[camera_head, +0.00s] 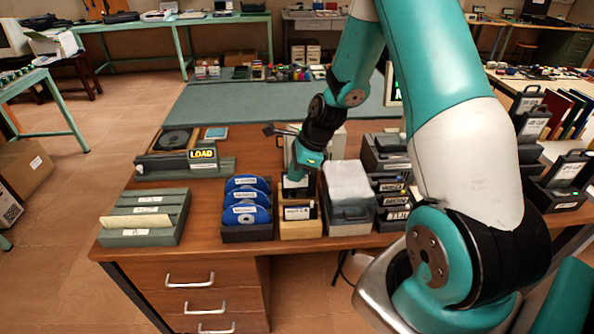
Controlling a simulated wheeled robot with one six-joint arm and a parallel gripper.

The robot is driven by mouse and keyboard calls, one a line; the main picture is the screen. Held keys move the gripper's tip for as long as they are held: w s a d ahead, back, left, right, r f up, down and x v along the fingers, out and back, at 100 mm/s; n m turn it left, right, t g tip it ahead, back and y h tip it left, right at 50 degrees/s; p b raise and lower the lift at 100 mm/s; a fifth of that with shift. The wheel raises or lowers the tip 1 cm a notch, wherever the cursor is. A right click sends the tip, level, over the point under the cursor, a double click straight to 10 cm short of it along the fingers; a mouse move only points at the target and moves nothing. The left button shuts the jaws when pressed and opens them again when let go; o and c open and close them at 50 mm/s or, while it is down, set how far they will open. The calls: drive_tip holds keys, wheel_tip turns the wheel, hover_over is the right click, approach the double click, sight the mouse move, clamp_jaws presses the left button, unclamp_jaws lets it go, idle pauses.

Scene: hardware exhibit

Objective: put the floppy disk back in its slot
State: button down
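My gripper (297,178) points down over a narrow light-wood box (301,229) on the desk. Its fingers are small and partly hidden, so I cannot tell whether they are open or shut, or on what. A dark, disk-like piece with a white label (297,212) stands upright at the front of the wooden box, in front of the gripper. A pale patch shows just below the gripper; I cannot tell if it is a floppy disk. The slots inside the box are too small to make out.
Left of the wooden box, a dark rack holds blue discs (246,214); farther left lies a grey-green slotted tray (136,234). A "LOAD" sign (203,154) stands behind. On the right are a box with a white block (348,184) and labelled dark cartridges (395,200). Free desktop lies between tray and rack.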

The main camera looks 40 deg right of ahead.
sight(292, 198)
drive_tip(key=shift+f, duration=0.45)
idle(1.4)
drive_tip(key=shift+f, duration=0.15)
drive_tip(key=shift+f+b, duration=1.5)
drive_tip(key=shift+f, duration=1)
drive_tip(key=c, duration=1.3)
unclamp_jaws()
drive_tip(key=shift+o, duration=0.2)
drive_tip(key=shift+r, duration=0.1)
wheel_tip(292, 198, up, 8)
drive_tip(key=p, duration=0.7)
